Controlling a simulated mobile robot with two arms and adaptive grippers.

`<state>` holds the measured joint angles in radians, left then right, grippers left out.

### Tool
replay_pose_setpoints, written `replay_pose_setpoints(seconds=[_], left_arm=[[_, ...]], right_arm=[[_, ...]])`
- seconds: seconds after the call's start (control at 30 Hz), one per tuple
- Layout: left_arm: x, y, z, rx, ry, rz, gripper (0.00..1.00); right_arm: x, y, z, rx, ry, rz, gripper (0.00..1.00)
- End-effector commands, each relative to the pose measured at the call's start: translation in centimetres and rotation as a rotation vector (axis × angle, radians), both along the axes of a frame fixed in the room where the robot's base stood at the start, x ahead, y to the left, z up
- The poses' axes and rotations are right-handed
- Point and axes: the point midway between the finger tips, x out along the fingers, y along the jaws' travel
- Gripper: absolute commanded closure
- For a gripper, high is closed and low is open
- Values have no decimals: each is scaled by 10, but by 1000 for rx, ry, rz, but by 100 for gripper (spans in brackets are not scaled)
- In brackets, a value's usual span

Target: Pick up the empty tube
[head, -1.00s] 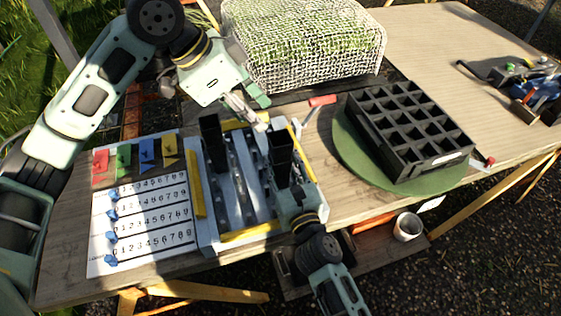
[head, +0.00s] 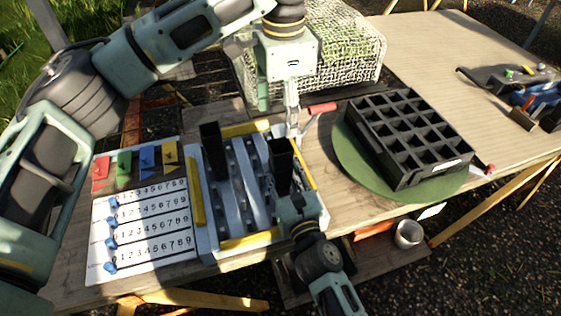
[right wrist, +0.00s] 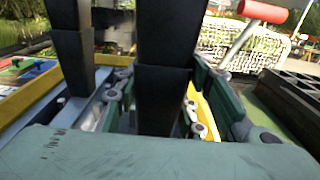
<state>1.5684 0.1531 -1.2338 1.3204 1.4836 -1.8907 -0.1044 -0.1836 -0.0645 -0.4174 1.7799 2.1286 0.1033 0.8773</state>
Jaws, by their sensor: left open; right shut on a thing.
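Two black square tubes stand upright at the tray with yellow edge strips (head: 194,200). One tube (head: 213,150) is at its left side, and the other tube (head: 281,165) at its right side. My right gripper (head: 288,192) is shut on the right tube, low on its body. In the right wrist view this tube (right wrist: 163,75) stands between the fingers, with the left tube (right wrist: 72,50) beyond them. My left gripper (head: 293,130) is open and empty, pointing down behind the right tube. I cannot see into either tube.
A black compartment crate (head: 408,130) stands on a green round mat (head: 355,170) to the right. A number board (head: 140,240) with coloured cards lies left. A red-handled clamp (head: 322,108) is near my left gripper. A net-covered block (head: 340,45) stands behind.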

Motion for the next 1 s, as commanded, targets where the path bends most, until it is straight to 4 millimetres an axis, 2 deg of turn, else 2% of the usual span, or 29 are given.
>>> replay_pose_setpoints(seconds=[0.3,0.57,0.8,1.0], left_arm=[[0,1,-52,9,3,2,39],[1,3,-73,8,2,2,39],[3,6,-108,7,2,2,39],[3,6,-116,6,1,3,39]], right_arm=[[0,0,0,0,0,0,87],[0,0,0,0,0,0,88],[0,0,0,0,0,0,88],[0,0,0,0,1,0,88]])
